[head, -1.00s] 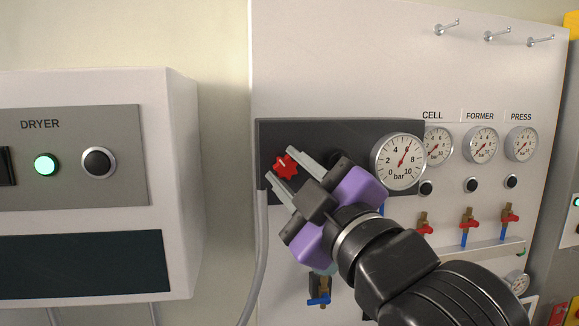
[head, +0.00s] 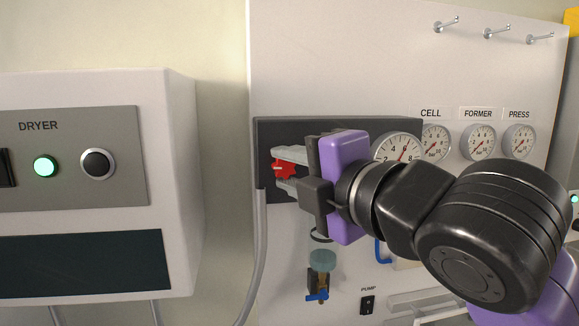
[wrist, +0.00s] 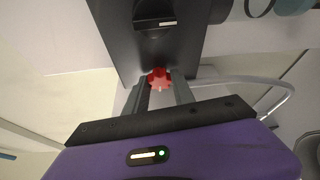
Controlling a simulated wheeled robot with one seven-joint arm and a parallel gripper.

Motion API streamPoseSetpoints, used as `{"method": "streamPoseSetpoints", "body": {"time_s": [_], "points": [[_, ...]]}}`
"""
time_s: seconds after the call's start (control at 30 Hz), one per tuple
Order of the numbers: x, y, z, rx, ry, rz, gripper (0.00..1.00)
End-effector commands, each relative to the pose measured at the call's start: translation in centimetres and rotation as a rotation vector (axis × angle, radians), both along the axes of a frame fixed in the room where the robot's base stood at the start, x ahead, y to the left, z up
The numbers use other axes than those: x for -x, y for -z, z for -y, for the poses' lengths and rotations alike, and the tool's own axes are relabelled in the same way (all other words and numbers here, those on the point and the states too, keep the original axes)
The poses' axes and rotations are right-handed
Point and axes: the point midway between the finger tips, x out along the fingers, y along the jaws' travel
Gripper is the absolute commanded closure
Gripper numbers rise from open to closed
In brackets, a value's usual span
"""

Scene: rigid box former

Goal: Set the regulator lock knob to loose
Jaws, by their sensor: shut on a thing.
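The lock knob (head: 284,168) is a small red star-shaped knob on the left part of the dark regulator panel (head: 265,135). My gripper (head: 283,170) has its grey fingers on both sides of it, one above and one below in the head view. In the wrist view the red knob (wrist: 158,78) sits between the fingertips (wrist: 159,88), and the gripper is shut on it. A pale mark shows on the knob in the head view. The purple gripper body covers the middle of the panel.
A black knob with a pale mark (wrist: 154,14) is on the same panel. A pressure gauge (head: 398,148) stands at the panel's right end, partly behind my gripper. A grey hose (head: 262,240) runs down the left edge. The dryer box (head: 185,180) stands to the left.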

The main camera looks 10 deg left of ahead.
Motion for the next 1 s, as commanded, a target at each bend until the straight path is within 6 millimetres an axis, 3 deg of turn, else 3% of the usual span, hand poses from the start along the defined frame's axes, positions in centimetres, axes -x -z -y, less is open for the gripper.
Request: {"method": "streamPoseSetpoints", "body": {"time_s": [0.77,0.8,0.87,1.0], "points": [[0.09,0.16,-0.18,0.095,-0.004,0.023,1.0],[0.08,0.16,-0.19,0.095,-0.004,0.023,0.62],[0.08,0.14,-0.17,0.094,-0.003,0.023,0.5],[0.05,0.08,-0.12,0.093,-0.003,0.025,0.48]]}}
